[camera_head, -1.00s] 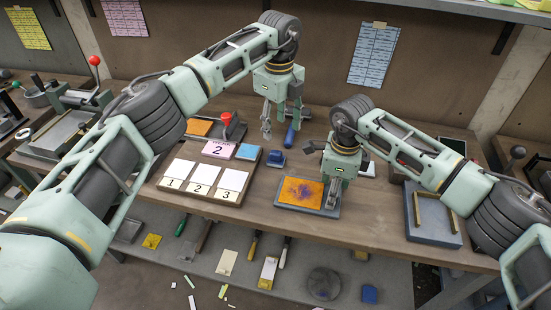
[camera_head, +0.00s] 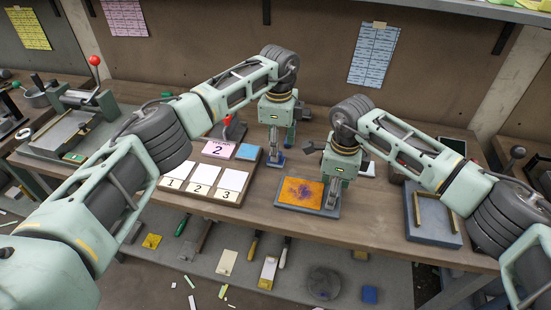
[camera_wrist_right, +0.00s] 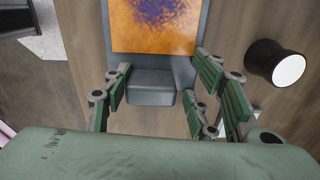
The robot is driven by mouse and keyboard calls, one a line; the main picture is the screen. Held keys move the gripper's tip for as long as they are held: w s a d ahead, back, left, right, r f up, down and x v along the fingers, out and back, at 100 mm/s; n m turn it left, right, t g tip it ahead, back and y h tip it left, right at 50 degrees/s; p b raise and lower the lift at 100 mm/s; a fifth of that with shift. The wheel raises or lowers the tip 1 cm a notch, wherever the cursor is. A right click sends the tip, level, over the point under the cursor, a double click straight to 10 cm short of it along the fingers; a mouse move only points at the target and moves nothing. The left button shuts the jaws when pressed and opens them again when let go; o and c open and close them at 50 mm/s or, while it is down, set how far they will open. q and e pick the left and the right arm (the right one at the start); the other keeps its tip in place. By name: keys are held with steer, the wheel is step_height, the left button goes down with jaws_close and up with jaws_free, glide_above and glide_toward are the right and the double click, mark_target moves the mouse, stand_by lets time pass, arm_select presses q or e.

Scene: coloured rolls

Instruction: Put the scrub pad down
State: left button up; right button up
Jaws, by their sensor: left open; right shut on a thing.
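My right gripper (camera_head: 332,192) is shut on the grey end block of a plate (camera_head: 302,193) with an orange, purple-stained top. The right wrist view shows the green fingers on both sides of that grey block (camera_wrist_right: 152,86), with the orange surface (camera_wrist_right: 155,25) beyond.
A board with numbered white cards (camera_head: 201,174) stands left of the plate, with a pink "2" card (camera_head: 218,148) behind it. A grey tray with brass bars (camera_head: 433,217) is at right.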

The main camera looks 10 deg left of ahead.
arm_select(q)
steer(key=f, duration=0.5)
steer(key=shift+w+a, duration=0.2)
steer(key=shift+a, duration=0.2)
steer(key=shift+c, duration=0.4)
jaws_close()
step_height(320, 180, up, 10)
steer(key=shift+r, duration=0.1)
stand_by(0.5)
steer(key=shift+w+r, duration=0.15)
steer(key=shift+r, duration=0.1)
steer(key=shift+f, duration=5.05)
